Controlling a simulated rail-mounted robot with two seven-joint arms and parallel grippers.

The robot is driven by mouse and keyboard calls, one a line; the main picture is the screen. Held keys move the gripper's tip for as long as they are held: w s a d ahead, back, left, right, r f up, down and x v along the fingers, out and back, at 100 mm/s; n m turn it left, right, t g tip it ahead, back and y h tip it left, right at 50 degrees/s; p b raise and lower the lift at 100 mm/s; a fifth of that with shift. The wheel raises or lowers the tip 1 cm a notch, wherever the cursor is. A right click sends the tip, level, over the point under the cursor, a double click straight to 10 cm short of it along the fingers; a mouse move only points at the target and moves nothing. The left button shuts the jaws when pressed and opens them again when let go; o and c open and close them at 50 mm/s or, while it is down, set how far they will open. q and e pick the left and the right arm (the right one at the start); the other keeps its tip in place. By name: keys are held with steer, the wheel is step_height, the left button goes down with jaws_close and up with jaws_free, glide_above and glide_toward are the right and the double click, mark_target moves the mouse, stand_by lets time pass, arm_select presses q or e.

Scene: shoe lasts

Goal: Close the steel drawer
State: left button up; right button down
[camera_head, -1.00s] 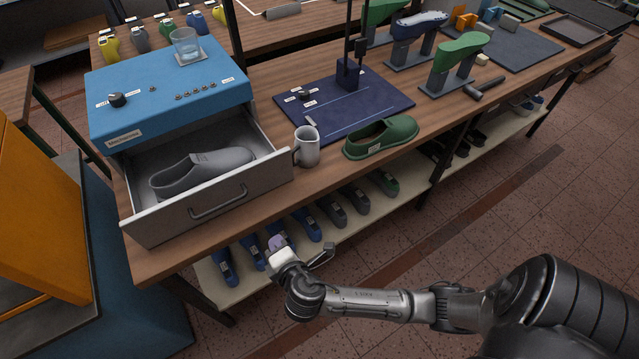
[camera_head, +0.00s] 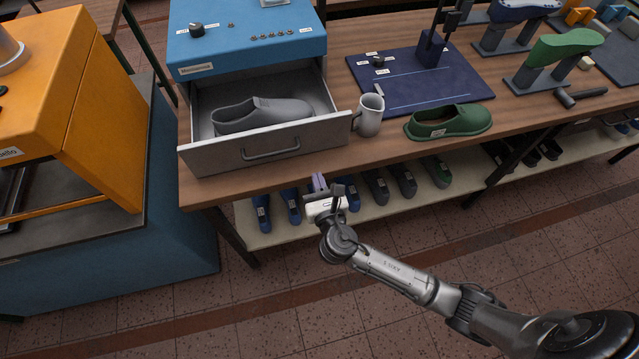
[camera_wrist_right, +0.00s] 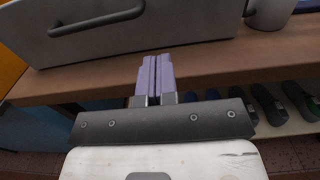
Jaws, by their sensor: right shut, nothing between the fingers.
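The steel drawer (camera_head: 222,154) is pulled out of the blue cabinet (camera_head: 246,48) and holds a grey shoe (camera_head: 262,114). Its front has a bar handle (camera_head: 270,154). In the right wrist view the drawer front (camera_wrist_right: 180,25) and its handle (camera_wrist_right: 97,21) fill the top left. My right gripper (camera_head: 318,181) is shut and empty, just in front of the table edge, below and to the right of the handle. Its lilac fingers (camera_wrist_right: 155,75) are together, pointing towards the table edge and apart from the drawer. My left gripper is out of view.
A grey mug (camera_head: 369,116) stands close to the drawer's right front corner, with a green shoe (camera_head: 449,121) to its right. The table's wooden edge (camera_wrist_right: 215,61) runs below the drawer. Several shoes sit on the shelf (camera_head: 264,235) underneath. An orange machine (camera_head: 105,120) stands at left.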

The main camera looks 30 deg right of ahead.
mark_target(306, 142)
steer(key=b+x, duration=0.1)
steer(key=x, duration=0.7)
steer(key=shift+w+d+f+b, duration=0.1)
steer(key=shift+w+b, duration=0.2)
steer(key=shift+w, duration=0.05)
steer(key=shift+x, duration=0.8)
